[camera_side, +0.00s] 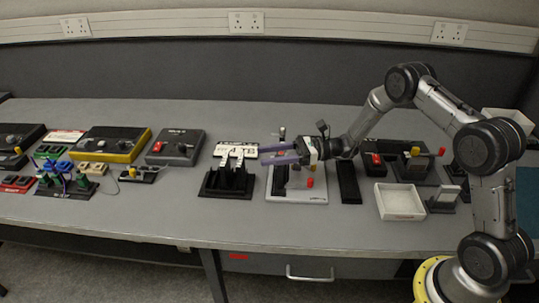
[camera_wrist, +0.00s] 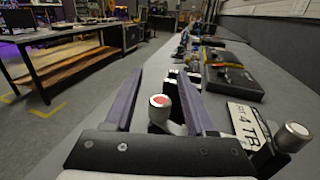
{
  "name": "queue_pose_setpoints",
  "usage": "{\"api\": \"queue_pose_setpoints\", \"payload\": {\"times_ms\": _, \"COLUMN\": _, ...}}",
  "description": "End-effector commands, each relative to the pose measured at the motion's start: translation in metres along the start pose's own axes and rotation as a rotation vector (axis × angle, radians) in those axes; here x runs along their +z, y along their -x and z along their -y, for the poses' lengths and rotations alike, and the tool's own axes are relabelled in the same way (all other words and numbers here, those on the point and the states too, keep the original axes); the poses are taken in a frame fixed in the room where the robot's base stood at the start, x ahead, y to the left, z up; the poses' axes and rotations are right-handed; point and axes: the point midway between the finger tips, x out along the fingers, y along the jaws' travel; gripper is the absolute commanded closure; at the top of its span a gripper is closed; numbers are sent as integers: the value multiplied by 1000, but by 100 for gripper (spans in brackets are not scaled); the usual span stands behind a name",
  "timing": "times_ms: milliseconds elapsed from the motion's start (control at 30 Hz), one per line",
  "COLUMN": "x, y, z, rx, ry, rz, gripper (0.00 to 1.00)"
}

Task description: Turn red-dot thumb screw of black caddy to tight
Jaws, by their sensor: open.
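The red-dot thumb screw (camera_wrist: 159,101) shows in the wrist view as a silver cap with a red dot, on a grey lever-like part. It lies between the two purple fingers of my gripper (camera_wrist: 160,76) in that picture, with gaps at both sides. My gripper (camera_side: 263,155) is open and points left over a white plate in the side view. I cannot make out the red dot there. A black slotted holder (camera_side: 228,183), possibly the black caddy, stands left of the plate. I cannot tell which body the screw belongs to.
A second silver knob (camera_wrist: 293,136) stands at the right of the wrist view, near a white "4 TB" label (camera_wrist: 248,125). The white plate (camera_side: 296,196) carries red parts. A black bar (camera_side: 348,182) and white tray (camera_side: 400,202) lie to its right. The front table strip is clear.

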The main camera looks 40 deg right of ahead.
Motion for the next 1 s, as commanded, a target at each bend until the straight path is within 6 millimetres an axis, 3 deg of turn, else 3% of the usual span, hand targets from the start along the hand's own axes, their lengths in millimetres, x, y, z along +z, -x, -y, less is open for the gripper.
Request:
{"api": "queue_pose_setpoints", "payload": {"times_ms": 267, "x": 0, "y": -1, "z": 0, "rx": 0, "ry": 0, "rz": 0, "gripper": 45}}
{"api": "queue_pose_setpoints", "payload": {"times_ms": 567, "x": 0, "y": -1, "z": 0, "rx": 0, "ry": 0, "rz": 0, "gripper": 99}}
{"api": "queue_pose_setpoints", "payload": {"times_ms": 867, "x": 0, "y": -1, "z": 0, "rx": 11, "ry": 1, "rz": 0, "gripper": 100}}
{"api": "queue_pose_setpoints", "payload": {"times_ms": 1000, "x": 0, "y": -1, "z": -2, "rx": 96, "ry": 4, "rz": 1, "gripper": 100}}
